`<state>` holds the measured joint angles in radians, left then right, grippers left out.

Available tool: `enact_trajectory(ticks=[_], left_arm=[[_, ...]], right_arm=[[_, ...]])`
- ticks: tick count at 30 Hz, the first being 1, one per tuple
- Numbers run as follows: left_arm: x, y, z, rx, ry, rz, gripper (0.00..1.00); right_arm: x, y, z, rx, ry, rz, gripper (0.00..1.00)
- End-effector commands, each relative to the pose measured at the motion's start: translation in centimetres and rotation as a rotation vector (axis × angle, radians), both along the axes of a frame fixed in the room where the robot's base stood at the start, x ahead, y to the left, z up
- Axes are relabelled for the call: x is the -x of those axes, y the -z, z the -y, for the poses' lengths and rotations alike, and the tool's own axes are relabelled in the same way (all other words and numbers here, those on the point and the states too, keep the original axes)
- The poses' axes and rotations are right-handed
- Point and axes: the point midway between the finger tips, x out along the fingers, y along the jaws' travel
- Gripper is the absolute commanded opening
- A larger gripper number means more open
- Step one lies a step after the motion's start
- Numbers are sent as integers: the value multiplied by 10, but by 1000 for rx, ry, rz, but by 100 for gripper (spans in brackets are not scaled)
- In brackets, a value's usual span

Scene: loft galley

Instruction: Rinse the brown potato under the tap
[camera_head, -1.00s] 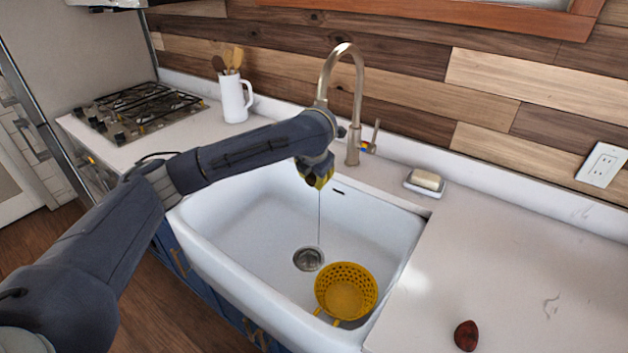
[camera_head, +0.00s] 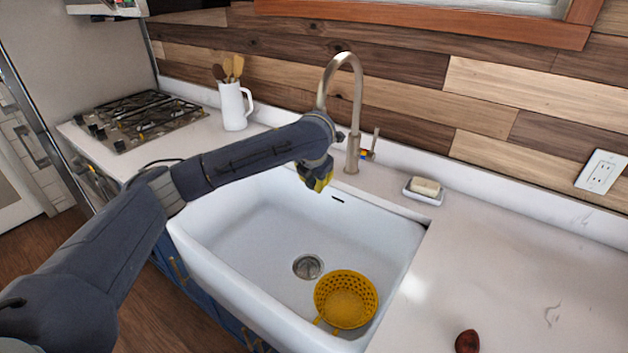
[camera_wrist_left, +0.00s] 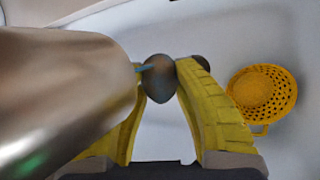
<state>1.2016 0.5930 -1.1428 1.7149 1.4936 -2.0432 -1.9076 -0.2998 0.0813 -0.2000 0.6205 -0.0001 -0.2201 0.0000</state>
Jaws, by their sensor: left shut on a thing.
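The brown potato (camera_wrist_left: 159,86) sits between the yellow fingertips of my left gripper (camera_wrist_left: 158,80) in the left wrist view, and the gripper is shut on it. In the head view this gripper (camera_head: 320,182) is over the back of the white sink (camera_head: 250,230), and the potato cannot be made out there. The bronze gooseneck tap (camera_head: 357,95) stands behind the sink; my arm hides its spout end. The tap's metal spout (camera_wrist_left: 60,90) looms large in the left wrist view. A short bluish streak, perhaps water, touches the potato there. My right gripper is not in view.
A yellow colander (camera_head: 346,300) lies in the sink beside the drain (camera_head: 308,267). A dark red-brown roundish thing (camera_head: 467,341) lies on the right counter, otherwise mostly clear. A soap dish (camera_head: 424,193) is right of the tap. A white utensil jug (camera_head: 234,106) and hob (camera_head: 140,118) are left.

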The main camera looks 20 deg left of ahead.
Motion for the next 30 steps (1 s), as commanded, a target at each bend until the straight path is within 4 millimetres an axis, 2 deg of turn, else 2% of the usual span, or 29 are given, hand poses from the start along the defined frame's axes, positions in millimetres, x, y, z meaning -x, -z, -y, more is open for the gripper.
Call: enact_trajectory(ticks=[30], left_arm=[[-3, 0, 11, 0, 0, 0, 0]], right_arm=[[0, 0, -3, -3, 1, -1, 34]])
